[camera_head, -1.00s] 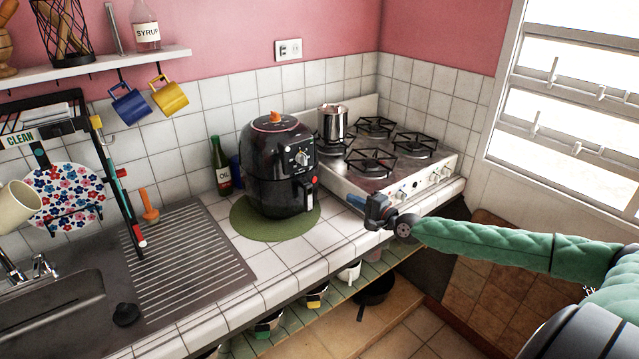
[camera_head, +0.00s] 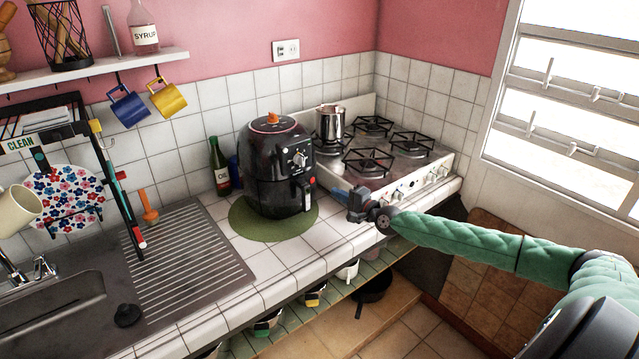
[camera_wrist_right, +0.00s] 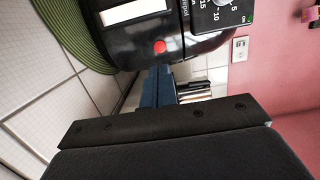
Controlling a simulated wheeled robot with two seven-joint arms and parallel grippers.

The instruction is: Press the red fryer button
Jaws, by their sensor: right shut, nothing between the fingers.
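The black air fryer (camera_head: 272,172) stands on a round green mat (camera_head: 243,222) on the tiled counter. Its front carries a dial and a handle. The red button (camera_wrist_right: 160,47) shows plainly on the fryer's dark front in the right wrist view, beside a white label. My right gripper (camera_head: 340,192) is to the right of the fryer, above the counter's front edge, with blue fingers pointing left toward the fryer. In the right wrist view its blue fingers (camera_wrist_right: 158,85) are together and empty, just below the button in the picture. Any gap or touch is hard to tell. My left gripper is not seen.
A gas stove (camera_head: 385,160) with a steel pot (camera_head: 331,124) stands right of the fryer. A green bottle (camera_head: 219,167) is behind it at the left. The sink and ribbed drainer (camera_head: 190,262) lie farther left. Bare counter tiles (camera_head: 300,255) lie in front of the fryer.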

